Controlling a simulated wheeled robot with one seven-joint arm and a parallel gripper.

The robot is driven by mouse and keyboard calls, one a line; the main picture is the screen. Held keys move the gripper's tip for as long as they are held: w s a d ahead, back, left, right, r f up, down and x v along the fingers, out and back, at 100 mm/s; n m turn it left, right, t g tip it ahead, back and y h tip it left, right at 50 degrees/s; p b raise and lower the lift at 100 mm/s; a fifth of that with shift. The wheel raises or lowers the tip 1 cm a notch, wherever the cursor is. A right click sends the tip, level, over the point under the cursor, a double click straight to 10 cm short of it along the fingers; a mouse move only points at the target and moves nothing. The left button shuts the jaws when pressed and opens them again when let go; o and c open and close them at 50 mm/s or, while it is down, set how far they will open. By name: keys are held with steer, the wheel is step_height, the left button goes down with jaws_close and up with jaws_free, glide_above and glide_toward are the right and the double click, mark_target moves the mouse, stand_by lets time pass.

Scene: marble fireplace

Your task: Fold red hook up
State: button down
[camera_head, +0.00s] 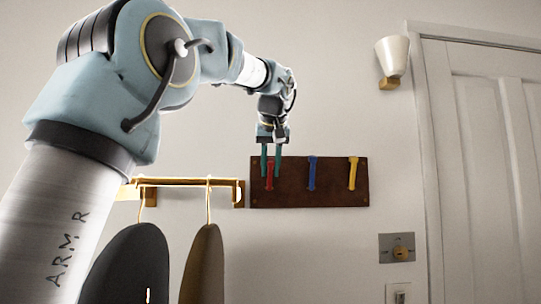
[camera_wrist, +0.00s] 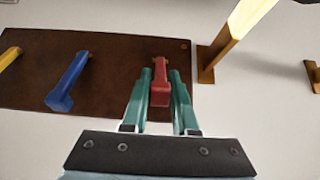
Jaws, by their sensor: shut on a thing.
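The red hook (camera_head: 269,180) is at the left end of a dark brown wall board (camera_head: 331,187). In the wrist view the red hook (camera_wrist: 160,88) lies between the two teal fingers of my gripper (camera_wrist: 160,76). My gripper (camera_head: 270,165) points down in the head view and is shut on the red hook. The fingers hide part of the hook's sides, and its exact tilt is hard to tell.
A blue hook (camera_head: 312,173) and a yellow hook (camera_head: 352,173) are on the same board to the right. A wooden rail (camera_head: 185,181) with hangers (camera_head: 208,205) is on the left. A wall lamp (camera_head: 392,58) and a door (camera_head: 490,150) are further right.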

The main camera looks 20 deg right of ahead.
steer(key=shift+w+d+r+g+y, duration=0.2)
steer(key=shift+w+r+g+y, duration=0.15)
steer(key=shift+w+g, duration=0.45)
steer(key=shift+s+g, duration=0.1)
steer(key=shift+g, duration=0.2)
steer(key=c, duration=0.7)
jaws_free()
steer(key=shift+v, duration=3.75)
